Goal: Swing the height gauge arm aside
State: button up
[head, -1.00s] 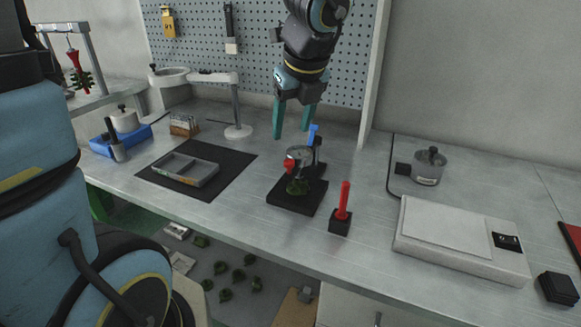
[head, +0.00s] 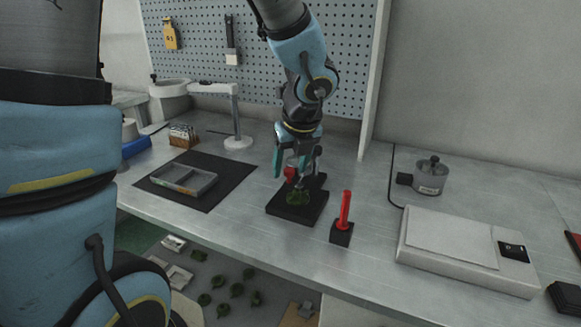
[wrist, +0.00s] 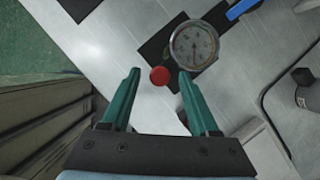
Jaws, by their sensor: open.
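The height gauge stands on a black base plate (head: 283,208) in the middle of the bench. Its round dial (wrist: 194,45) faces the wrist camera, with a blue bar (wrist: 243,9) beyond it. A red knob (head: 290,174) sits beside the dial; in the wrist view it appears as a red disc (wrist: 159,76) between the fingers, with gaps on both sides. A dark green lump (head: 298,197) lies on the base, under the gauge. My gripper (head: 294,166) is open and empty, pointing down at the gauge. It hides much of the dial and the blue bar in the head view.
A red stick in a black block (head: 341,232) stands close by at the right front. A white scale (head: 465,252) and a metal pot (head: 430,177) are farther right. A grey tray (head: 184,179) on a black mat and a white post lamp (head: 237,140) are on the left.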

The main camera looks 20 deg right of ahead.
jog(key=shift+c, duration=0.3)
grip_shut()
dwell(1.1)
